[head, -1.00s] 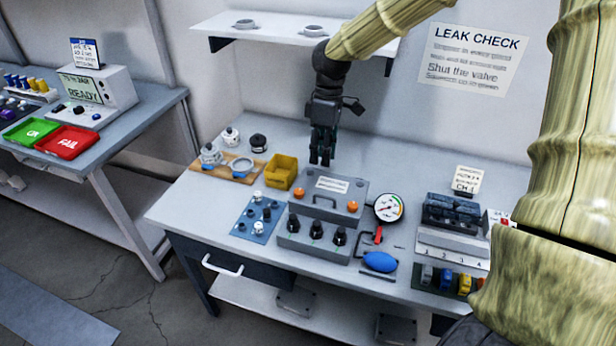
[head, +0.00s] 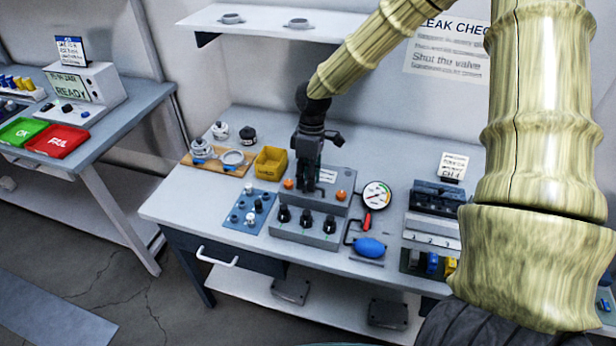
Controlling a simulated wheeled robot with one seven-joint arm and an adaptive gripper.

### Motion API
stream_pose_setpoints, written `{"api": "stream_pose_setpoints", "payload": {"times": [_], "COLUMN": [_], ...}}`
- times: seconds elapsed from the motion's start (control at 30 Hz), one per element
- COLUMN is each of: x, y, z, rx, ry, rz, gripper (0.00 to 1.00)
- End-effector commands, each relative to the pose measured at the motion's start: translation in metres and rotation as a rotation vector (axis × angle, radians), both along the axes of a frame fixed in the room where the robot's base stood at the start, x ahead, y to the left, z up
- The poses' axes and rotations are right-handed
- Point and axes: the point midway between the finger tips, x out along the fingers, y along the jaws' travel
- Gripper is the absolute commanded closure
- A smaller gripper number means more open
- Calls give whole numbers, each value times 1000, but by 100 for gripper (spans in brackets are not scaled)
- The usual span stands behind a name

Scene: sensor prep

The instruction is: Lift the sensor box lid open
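The sensor box is a grey case in the middle of the bench, and its grey lid (head: 337,182) is down. The lid carries a white label (head: 327,176), and orange knobs or latches (head: 341,194) sit at either side. My gripper (head: 307,190) points downward in front of the lid, at about the place of the lid's handle. The fingers hide the handle and part of the lid. I cannot tell whether the fingers touch the handle or how far apart they are.
A grey panel with black knobs (head: 304,223) stands just in front of the box. A yellow bin (head: 270,161) and blue tray (head: 249,211) are to the left. A dial gauge (head: 376,195) and blue bulb (head: 370,247) are to the right. A shelf (head: 270,30) hangs above.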

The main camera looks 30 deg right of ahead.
Motion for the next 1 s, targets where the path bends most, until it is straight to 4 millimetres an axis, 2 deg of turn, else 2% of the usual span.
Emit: {"api": "stream_pose_setpoints", "payload": {"times": [0.3, 0.47, 0.5, 1.0], "x": [0, 0, 0, 6], "y": [0, 0, 0, 7], "z": [-2, -2, -2, 4], "rx": [1, 0, 0, 26], "ry": [-1, 0, 0, 23], "rz": [1, 1, 1, 13], "gripper": [70, 97, 100, 100]}}
